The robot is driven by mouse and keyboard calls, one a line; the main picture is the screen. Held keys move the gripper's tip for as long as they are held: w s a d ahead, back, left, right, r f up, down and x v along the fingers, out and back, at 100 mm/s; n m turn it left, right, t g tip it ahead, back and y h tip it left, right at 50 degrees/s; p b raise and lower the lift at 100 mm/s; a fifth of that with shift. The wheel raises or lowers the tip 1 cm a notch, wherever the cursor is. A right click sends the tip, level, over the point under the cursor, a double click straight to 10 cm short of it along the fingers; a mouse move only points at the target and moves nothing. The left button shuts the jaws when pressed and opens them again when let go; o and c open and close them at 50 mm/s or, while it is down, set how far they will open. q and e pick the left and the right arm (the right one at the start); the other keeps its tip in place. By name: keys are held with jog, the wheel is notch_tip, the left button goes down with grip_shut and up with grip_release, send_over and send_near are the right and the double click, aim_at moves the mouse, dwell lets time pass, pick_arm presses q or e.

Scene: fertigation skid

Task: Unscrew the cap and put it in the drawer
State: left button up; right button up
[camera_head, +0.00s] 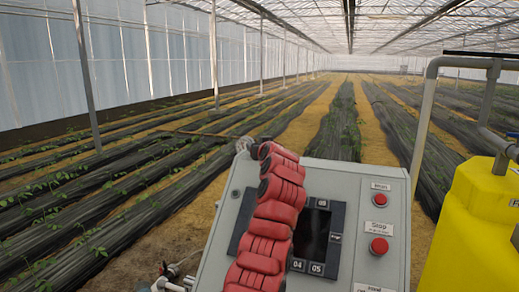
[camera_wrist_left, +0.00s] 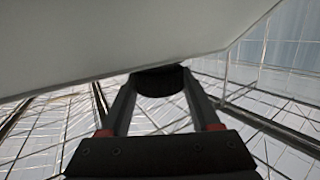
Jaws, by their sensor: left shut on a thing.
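My left gripper (camera_wrist_left: 157,88) shows in the left wrist view, its two dark fingers reaching up to either side of a dark, rounded thing (camera_wrist_left: 160,80). It is shut on this thing, which looks like a cap, though its details are too dark to make out. The thing sits right at the edge of a large pale grey surface (camera_wrist_left: 110,40); I cannot tell whether they touch. No drawer can be made out.
A grey control cabinet (camera_head: 342,182) with a dark screen and two red buttons (camera_head: 379,246) stands close in front. A yellow tank (camera_head: 478,225) and grey pipes (camera_head: 424,125) are at the right. Greenhouse rows with black covers (camera_head: 345,120) stretch behind.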

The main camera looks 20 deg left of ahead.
pick_arm(q)
jog(key=shift+r+p, duration=0.3)
jog(key=shift+r, duration=1.15)
jog(key=shift+r+p, duration=0.75)
jog(key=shift+r, duration=0.6)
jog(key=shift+s+r, duration=0.1)
jog(key=shift+r, duration=0.1)
jog(key=shift+f, duration=0.15)
